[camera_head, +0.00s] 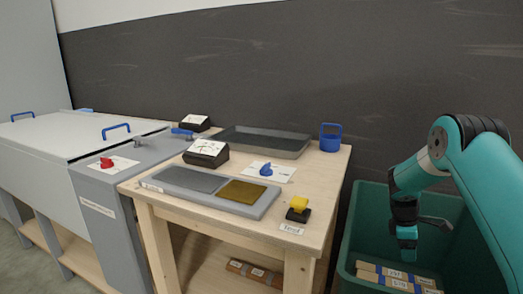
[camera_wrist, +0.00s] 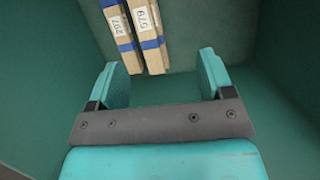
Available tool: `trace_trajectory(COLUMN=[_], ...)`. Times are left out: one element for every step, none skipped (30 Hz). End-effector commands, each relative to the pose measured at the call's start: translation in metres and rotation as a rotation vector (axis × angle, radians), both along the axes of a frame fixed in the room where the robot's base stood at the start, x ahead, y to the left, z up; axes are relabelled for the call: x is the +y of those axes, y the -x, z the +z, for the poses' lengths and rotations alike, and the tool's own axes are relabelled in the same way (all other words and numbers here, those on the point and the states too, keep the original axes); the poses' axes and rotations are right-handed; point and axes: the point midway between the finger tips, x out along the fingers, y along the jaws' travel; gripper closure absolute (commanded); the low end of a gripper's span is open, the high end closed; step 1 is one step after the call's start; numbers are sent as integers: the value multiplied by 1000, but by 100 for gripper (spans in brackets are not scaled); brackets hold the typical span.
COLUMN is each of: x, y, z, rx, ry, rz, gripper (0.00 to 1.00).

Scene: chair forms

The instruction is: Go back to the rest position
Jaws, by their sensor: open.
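My gripper (camera_head: 406,246) hangs pointing down inside the green bin, to the right of the wooden table. In the wrist view my gripper (camera_wrist: 160,82) is open, with its two teal fingers wide apart and nothing between them. Labelled wooden pieces with blue bands (camera_head: 398,277) lie on the bin floor below it. In the wrist view two of these pieces (camera_wrist: 135,35) lie side by side, just beyond the fingertips and apart from them.
The green bin (camera_head: 352,225) has high walls around my gripper. The wooden table (camera_head: 320,180) beside it bears a dark tray (camera_head: 265,142), a blue holder (camera_head: 330,138), a yellow-topped stamp (camera_head: 298,208) and a grey pad tray (camera_head: 205,190). A dark wall stands behind.

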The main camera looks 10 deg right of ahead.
Motion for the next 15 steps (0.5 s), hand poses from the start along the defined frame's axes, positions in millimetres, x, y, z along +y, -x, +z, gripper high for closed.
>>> trace_trajectory(x=[12,19,30,38,47,60,70,81,99,113,129,151,168,185,207], y=[-3,-3,-4,-5,-4,-4,-2,-1,3,7,12,22,31,41,57], z=[8,14,21,27,34,42,49,57,68,76,86,98,107,116,127], rx=[-20,-31,-46,-59,-72,-88,-102,-116,-135,-149,-163,-182,-192,-204,-213], ry=[-10,-19,-29,-39,-49,-65,-78,-92,-114,-133,-154,-186,-211,-237,-273], rz=[-5,-10,-18,-24,-32,-41,-51,-59,-72,-80,-92,-109,-121,-136,-155], gripper=[26,26,26,26,26,26,26,26,26,26,26,26,26,26,26])
